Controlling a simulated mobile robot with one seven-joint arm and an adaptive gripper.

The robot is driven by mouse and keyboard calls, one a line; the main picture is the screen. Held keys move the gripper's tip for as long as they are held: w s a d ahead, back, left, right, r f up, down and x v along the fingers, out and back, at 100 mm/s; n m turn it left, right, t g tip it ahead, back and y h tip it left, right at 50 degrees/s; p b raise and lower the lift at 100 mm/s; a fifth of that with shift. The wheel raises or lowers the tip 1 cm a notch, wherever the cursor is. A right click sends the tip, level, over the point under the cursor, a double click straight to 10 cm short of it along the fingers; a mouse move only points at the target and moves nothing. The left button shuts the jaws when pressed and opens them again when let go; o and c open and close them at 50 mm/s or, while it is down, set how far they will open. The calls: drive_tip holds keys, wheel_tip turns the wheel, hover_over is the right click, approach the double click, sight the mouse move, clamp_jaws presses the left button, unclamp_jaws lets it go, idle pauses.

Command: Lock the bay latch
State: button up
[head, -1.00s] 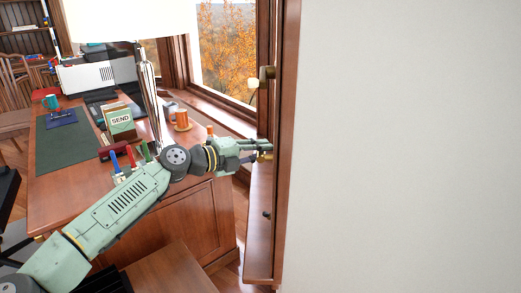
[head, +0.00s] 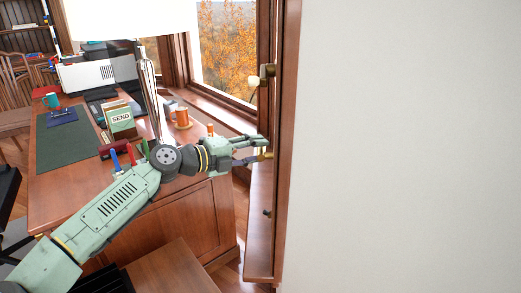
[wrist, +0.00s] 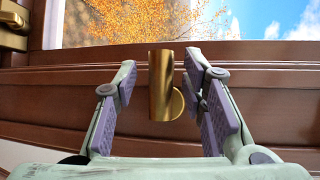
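A brass latch piece (wrist: 160,85) stands out from the brown wooden window frame, with a round brass plate (wrist: 178,104) behind it. It also shows in the head view (head: 266,156) at the right edge of the window. My gripper (wrist: 163,82) is open, with one purple-padded finger on each side of the brass piece. A gap shows between the piece and each finger. In the head view my gripper (head: 262,148) is at the frame beside the brass piece. The piece's far side is hidden.
A second brass fitting (head: 266,75) sits higher on the frame. A white wall (head: 400,150) fills the right side. The wooden desk (head: 75,180) on the left holds pen holders, a letter box and an orange mug (head: 182,118). A lamp (head: 130,20) stands over it.

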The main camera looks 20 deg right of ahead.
drive_tip(key=v, duration=1)
